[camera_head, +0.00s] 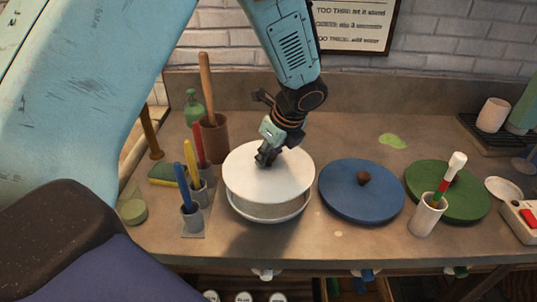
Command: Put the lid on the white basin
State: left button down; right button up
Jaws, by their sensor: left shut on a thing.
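The white basin (271,210) stands on the counter in the middle of the head view. A round white lid (290,178) is over it and covers its opening. A strip of the basin's grey inner wall shows below the lid's front edge, so the lid looks raised or tilted there. My left gripper (264,158) is shut at the lid's centre, where the knob is hidden by the fingers. My right gripper is not in view.
A blue lid (345,197) and a green lid (465,200) lie to the right. A white cup with a brush (427,215) stands before the green lid. Colored tools in holders (192,214) and a brown pot (214,138) stand close on the left.

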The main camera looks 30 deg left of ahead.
aim_at(272, 167)
pick_arm(q)
notch_tip(272, 167, down, 2)
jog(key=shift+w+b, duration=0.15)
jog(key=shift+b, duration=0.55)
jog(key=shift+f+b, duration=0.3)
jog(key=shift+b, duration=0.1)
jog(key=shift+s+f+b, duration=0.25)
jog(key=shift+f+b, duration=0.1)
jog(key=shift+f, duration=0.45)
jog(key=shift+w+f+b, duration=0.2)
jog(key=shift+f+b, duration=0.25)
jog(key=shift+f, duration=0.25)
jog(key=shift+s+r, duration=0.2)
jog(key=shift+w+f, duration=0.2)
jog(key=shift+f, duration=0.05)
jog(key=shift+s+p, duration=0.1)
jog(key=shift+p, duration=0.2)
